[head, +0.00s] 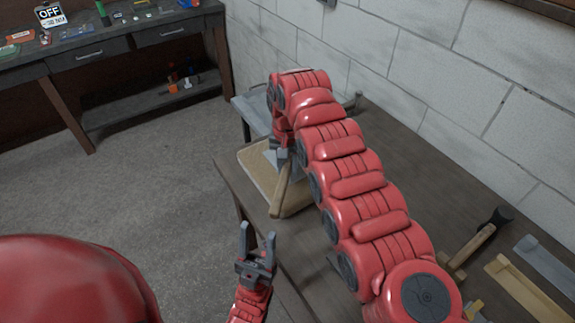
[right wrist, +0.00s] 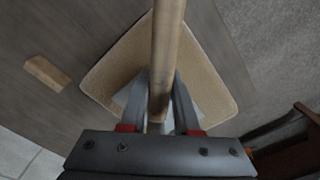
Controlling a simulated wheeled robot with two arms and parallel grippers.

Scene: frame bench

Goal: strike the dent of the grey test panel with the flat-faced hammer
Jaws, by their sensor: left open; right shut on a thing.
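My right gripper (head: 283,150) is at the far end of the bench, above a tan mat (head: 255,163). It is shut on the wooden handle of a hammer (head: 281,188), which also shows between its fingers in the right wrist view (right wrist: 168,45). The hammer's head is hidden, so I cannot tell its face. A light grey plate, apparently the test panel (right wrist: 123,97), lies on the mat, partly covered by the gripper fingers and handle. Its dent does not show. My left gripper (head: 258,245) is open and empty, in front of the bench edge.
Another hammer (head: 485,236) with a dark head lies on the bench (head: 405,150) at right, near flat grey and tan strips (head: 525,288). A wooden block (right wrist: 47,73) lies beside the mat. A white wall backs the bench. A second table (head: 100,50) stands far left.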

